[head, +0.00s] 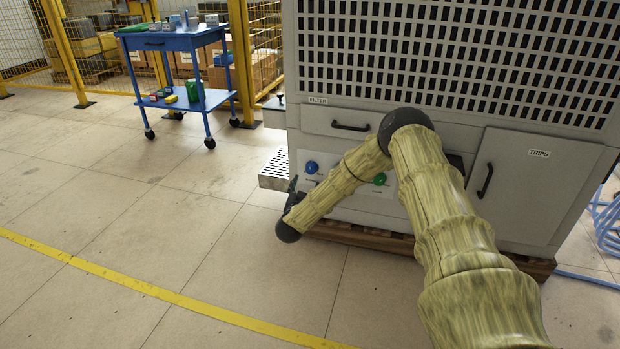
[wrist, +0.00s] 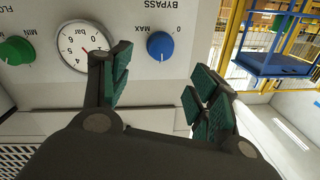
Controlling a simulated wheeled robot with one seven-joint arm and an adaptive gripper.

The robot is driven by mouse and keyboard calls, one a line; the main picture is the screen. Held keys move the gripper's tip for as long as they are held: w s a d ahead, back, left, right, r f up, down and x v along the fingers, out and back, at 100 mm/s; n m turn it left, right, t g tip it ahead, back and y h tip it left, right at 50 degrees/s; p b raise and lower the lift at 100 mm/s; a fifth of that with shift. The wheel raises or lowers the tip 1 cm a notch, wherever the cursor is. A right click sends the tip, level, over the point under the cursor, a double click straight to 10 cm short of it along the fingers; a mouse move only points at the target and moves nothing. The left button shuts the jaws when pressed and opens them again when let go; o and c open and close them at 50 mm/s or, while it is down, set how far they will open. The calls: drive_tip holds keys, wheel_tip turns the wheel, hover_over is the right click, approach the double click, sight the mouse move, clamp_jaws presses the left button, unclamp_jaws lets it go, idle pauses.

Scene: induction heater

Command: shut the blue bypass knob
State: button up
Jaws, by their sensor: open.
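The blue bypass knob (head: 311,167) is on the lower left of the machine's grey front panel in the head view. In the wrist view, which is turned upside down, the blue knob (wrist: 160,46) sits under the label BYPASS, between the marks MAX and 0. My gripper (wrist: 160,90) is open and empty. Its two green-padded fingers are on either side of the knob in the picture, with the knob showing beyond the gap and apparently not touched. In the head view my gripper (head: 292,190) is beside the panel, mostly hidden behind the wrist.
A green knob (wrist: 16,50) and a round bar gauge (wrist: 84,47) are next to the blue knob. A FILTER drawer (head: 340,124) and TRIPS door (head: 538,170) are on the machine. A blue cart (head: 205,98) stands back left. The floor at left is clear.

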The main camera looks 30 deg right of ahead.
sight(311, 170)
drive_tip(key=b+x, duration=0.3)
drive_tip(key=x, duration=0.5)
drive_tip(key=shift+w+d+f+b, duration=0.1)
drive_tip(key=shift+w+f+b, duration=0.1)
drive_tip(key=shift+b, duration=0.1)
drive_tip(key=shift+x, duration=1)
drive_tip(key=shift+r, duration=0.15)
drive_tip(key=shift+c, duration=0.2)
drive_tip(key=c, duration=1)
